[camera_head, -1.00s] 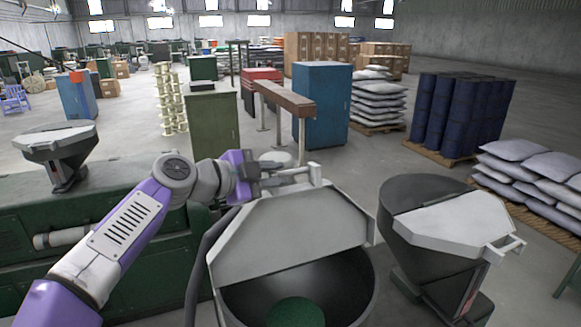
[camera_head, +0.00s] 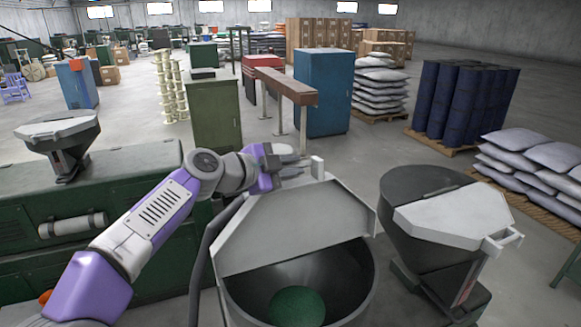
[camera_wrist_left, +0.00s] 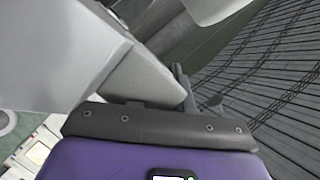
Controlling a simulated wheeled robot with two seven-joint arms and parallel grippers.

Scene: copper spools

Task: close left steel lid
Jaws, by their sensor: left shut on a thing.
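The steel lid (camera_head: 290,225) of the middle hopper (camera_head: 367,290) stands raised on its far side, so the hopper is open. Green material (camera_head: 297,306) shows at the bottom. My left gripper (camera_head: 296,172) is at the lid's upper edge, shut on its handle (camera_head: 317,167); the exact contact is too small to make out. In the left wrist view a large pale grey surface, seemingly the lid (camera_wrist_left: 60,45), fills the upper left beside the gripper fingers (camera_wrist_left: 185,90). My right gripper is not in view.
Another lidded hopper (camera_head: 65,145) sits on a green machine (camera_head: 130,185) at the left. A green cabinet (camera_head: 215,115) and a blue cabinet (camera_head: 322,92) stand beyond.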

